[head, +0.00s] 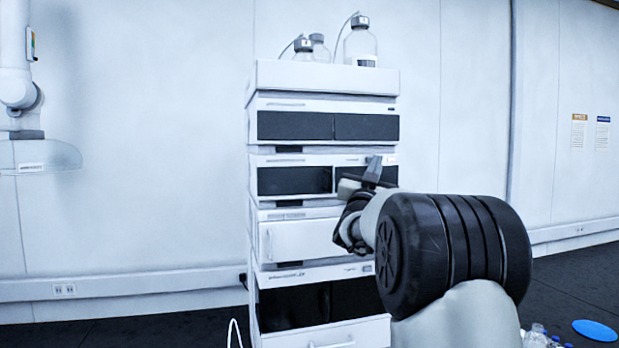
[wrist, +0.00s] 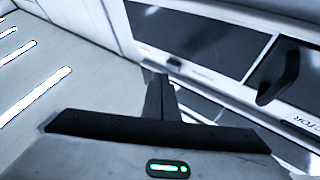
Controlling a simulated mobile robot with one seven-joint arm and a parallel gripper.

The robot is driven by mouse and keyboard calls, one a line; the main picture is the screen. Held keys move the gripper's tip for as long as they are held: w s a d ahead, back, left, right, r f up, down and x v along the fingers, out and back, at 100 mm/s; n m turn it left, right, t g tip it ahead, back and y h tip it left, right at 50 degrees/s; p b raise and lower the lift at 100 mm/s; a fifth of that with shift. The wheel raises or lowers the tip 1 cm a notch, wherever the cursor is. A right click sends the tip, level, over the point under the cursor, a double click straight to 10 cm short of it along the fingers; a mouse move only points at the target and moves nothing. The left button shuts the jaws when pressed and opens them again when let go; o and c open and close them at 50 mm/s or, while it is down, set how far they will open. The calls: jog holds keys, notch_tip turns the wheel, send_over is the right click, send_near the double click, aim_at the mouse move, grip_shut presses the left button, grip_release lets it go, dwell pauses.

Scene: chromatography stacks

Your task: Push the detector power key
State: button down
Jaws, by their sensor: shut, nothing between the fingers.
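The chromatography stack (head: 258,180) stands against the wall in the head view. My gripper (head: 373,166) is in front of its right side, at the second dark-windowed module (head: 295,180). In the wrist view my gripper (wrist: 160,84) has its fingers shut together and empty. Past the fingertips is a white module front with a dark window (wrist: 190,38). A partial label ending in "CTOR" (wrist: 301,120) shows at right. Contact is not visible.
Glass bottles (head: 361,45) stand in the tray (head: 325,77) on top of the stack. A white wall-mounted arm (head: 14,80) hangs at far left. A blue disc (head: 595,330) and small bottles (head: 537,336) are at lower right. The space left of the stack is clear.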

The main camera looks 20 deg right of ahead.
jog(key=shift+s, duration=0.2)
jog(key=s+b, duration=0.5)
jog(key=s, duration=0.1)
jog(key=shift+a, duration=0.2)
dwell(1.1)
